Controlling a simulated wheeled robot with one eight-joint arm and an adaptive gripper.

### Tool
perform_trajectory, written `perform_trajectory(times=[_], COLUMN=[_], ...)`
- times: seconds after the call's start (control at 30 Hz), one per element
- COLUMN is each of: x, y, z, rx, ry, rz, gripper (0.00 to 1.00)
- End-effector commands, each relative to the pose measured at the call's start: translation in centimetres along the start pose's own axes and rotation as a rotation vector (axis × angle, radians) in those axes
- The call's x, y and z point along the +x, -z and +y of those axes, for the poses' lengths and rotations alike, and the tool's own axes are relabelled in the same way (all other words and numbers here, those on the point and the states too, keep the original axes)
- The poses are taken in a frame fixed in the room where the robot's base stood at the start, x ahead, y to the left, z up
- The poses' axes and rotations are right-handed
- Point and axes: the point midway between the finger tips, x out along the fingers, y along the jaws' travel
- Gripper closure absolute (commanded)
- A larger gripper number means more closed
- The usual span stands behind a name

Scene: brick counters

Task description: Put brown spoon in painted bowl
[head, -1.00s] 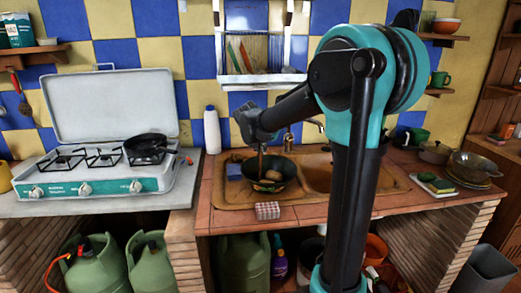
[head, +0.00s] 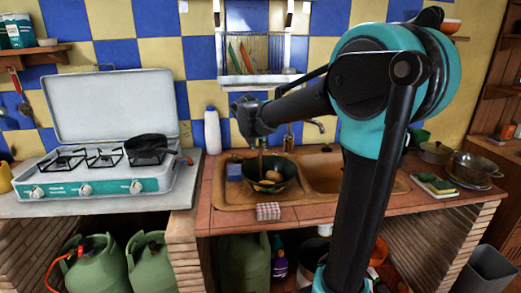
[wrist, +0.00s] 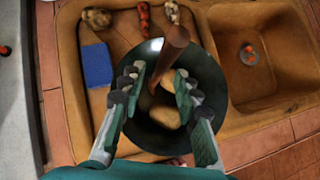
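The painted bowl (head: 284,182), dark green, stands in the left sink basin. In the wrist view the bowl (wrist: 212,80) lies below my fingers. The brown spoon (wrist: 172,48) slants between my fingers, its handle end toward the camera and its lower part over or in the bowl. In the head view the spoon (head: 261,160) shows as a thin upright handle at the bowl. My gripper (wrist: 160,75) is open, with gaps visible beside the spoon. In the head view my gripper (head: 256,138) is above the bowl. Whether the spoon rests on the bowl's contents is unclear.
Tan rounded items (wrist: 166,117) lie in the bowl. A blue sponge (wrist: 97,64) lies left of it, and several small items lie behind it. The right basin (wrist: 270,80) is mostly empty. A faucet (head: 314,124) rises behind the sink.

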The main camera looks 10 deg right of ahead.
Motion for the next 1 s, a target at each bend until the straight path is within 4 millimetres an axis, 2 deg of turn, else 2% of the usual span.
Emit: perform_trajectory(times=[0.03,0.2,0.4,0.6,1.0], x=[-1.2,-4.6,-7.3,-8.1,-8.1], y=[0.1,0.1,0.1,0.0,0.0], z=[0.0,0.1,0.0,0.0,0.0], rx=[-0.002,-0.002,-0.001,-0.001,0.000], ry=[-0.001,-0.002,-0.001,0.000,0.000], rz=[0.000,0.000,0.000,0.000,0.000], gripper=[0.68,0.68,0.68,0.68,0.68])
